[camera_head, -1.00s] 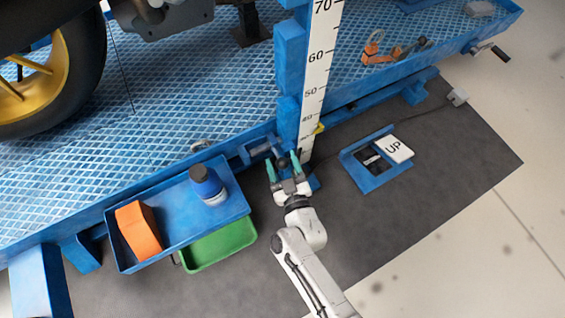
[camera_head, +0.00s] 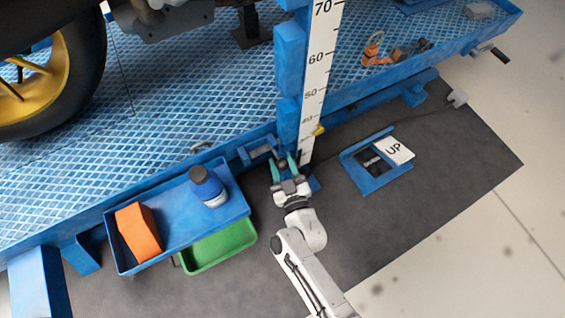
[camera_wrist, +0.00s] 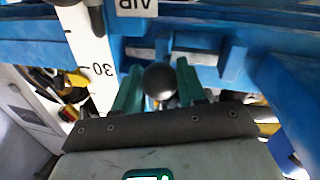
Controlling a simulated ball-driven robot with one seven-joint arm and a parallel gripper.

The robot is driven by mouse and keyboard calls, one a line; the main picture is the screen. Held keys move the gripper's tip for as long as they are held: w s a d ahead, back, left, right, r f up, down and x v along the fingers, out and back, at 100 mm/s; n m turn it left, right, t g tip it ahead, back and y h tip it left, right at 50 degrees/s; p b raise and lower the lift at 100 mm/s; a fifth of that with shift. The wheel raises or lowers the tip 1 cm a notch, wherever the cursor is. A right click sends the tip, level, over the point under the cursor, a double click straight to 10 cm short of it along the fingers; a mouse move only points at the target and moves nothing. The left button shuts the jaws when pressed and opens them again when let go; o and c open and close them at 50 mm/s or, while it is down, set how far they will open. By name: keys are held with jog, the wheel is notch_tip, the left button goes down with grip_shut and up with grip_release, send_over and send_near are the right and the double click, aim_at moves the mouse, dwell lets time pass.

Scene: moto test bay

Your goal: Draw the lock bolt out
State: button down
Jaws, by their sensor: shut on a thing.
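The lock bolt's round black knob (camera_wrist: 159,80) sits between the green fingers of my gripper (camera_wrist: 157,88) in the wrist view. In the head view my gripper (camera_head: 283,162) is shut on this knob beside the blue lift, at the foot of the post. A blue bracket (camera_head: 259,150) on the lift's edge lies just left of the fingers. The bolt's shaft is mostly hidden behind the knob, so I cannot tell how far it is out.
The white scale post (camera_head: 316,70) rises close behind my gripper. A blue tray (camera_head: 170,228) with an orange block (camera_head: 138,232) and a blue bottle (camera_head: 208,185) is at left, above a green tray (camera_head: 220,246). The UP pedal (camera_head: 394,150) stands at right on the dark mat.

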jog(key=shift+s+a+r+p, duration=0.2)
jog(key=shift+a+p, duration=0.15)
jog(key=shift+p, duration=0.05)
jog(key=s+a, duration=0.1)
jog(key=a+p, duration=0.1)
jog(key=s+a+p, duration=0.1)
jog(key=shift+s+a+f, duration=0.2)
jog(key=shift+s+a, duration=0.1)
jog(key=shift+a, duration=0.05)
jog(key=c, duration=0.7)
grip_release()
jog(key=shift+a, duration=0.1)
jog(key=p+v, duration=0.3)
jog(key=v, duration=0.8)
